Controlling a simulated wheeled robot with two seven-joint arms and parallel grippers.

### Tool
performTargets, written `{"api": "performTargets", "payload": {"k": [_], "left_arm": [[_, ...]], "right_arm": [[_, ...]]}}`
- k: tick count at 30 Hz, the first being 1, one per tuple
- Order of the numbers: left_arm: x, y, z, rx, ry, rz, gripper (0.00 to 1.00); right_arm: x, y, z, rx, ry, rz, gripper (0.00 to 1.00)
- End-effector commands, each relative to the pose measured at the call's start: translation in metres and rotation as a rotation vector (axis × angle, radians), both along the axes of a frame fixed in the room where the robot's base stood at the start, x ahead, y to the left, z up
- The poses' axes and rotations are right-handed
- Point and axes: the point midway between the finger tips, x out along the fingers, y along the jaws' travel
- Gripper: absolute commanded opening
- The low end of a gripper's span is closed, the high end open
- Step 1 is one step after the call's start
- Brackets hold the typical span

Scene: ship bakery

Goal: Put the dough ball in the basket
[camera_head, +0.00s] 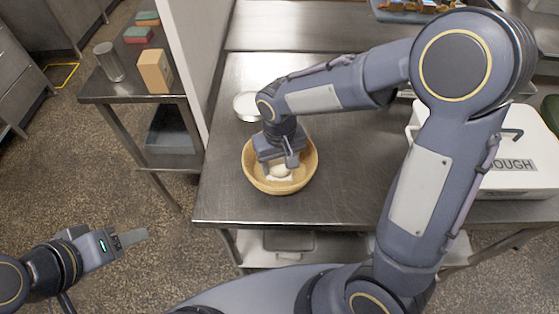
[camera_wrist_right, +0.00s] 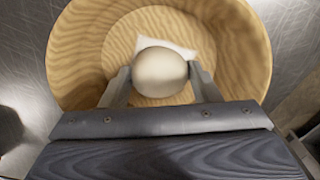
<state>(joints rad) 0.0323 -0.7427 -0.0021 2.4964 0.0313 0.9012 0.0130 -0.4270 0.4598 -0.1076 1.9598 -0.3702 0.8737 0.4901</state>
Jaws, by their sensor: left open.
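The pale round dough ball (camera_head: 280,171) is inside the round woven basket (camera_head: 309,165), low over a white cloth at its bottom. My right gripper (camera_head: 281,165) points down into the basket. In the right wrist view the dough ball (camera_wrist_right: 160,72) sits between its two fingers, which appear to press on its sides. A white cloth (camera_wrist_right: 183,49) shows behind the ball on the basket floor. Whether the ball rests on the cloth cannot be told. My left gripper (camera_head: 132,238) is open and empty, over the floor at the lower left, far from the basket.
The basket stands on a steel table (camera_head: 340,190) near its front left edge. A round white dish (camera_head: 247,106) is behind it. A white box marked DOUGH (camera_head: 510,182) stands at the right. A side table (camera_head: 110,88) holds a metal cup (camera_head: 109,62) and a cardboard box (camera_head: 155,71).

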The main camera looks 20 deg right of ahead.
Motion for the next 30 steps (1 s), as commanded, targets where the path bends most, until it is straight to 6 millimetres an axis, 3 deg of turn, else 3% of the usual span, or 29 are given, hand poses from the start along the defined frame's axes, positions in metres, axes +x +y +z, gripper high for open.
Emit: {"api": "performTargets", "payload": {"k": [1,5,17,30], "left_arm": [[0.000,0.000,0.000,0.000,0.000,0.000,0.50],[0.000,0.000,0.000,0.000,0.000,0.000,0.50],[0.000,0.000,0.004,0.000,0.000,0.000,0.50],[0.000,0.000,0.008,0.000,0.000,0.000,0.50]], "right_arm": [[0.000,0.000,0.000,0.000,0.000,0.000,0.62],[0.000,0.000,0.000,0.000,0.001,0.000,0.77],[0.001,0.000,0.011,0.001,-0.002,-0.001,0.77],[0.000,0.000,0.099,0.002,-0.004,0.000,0.77]]}}
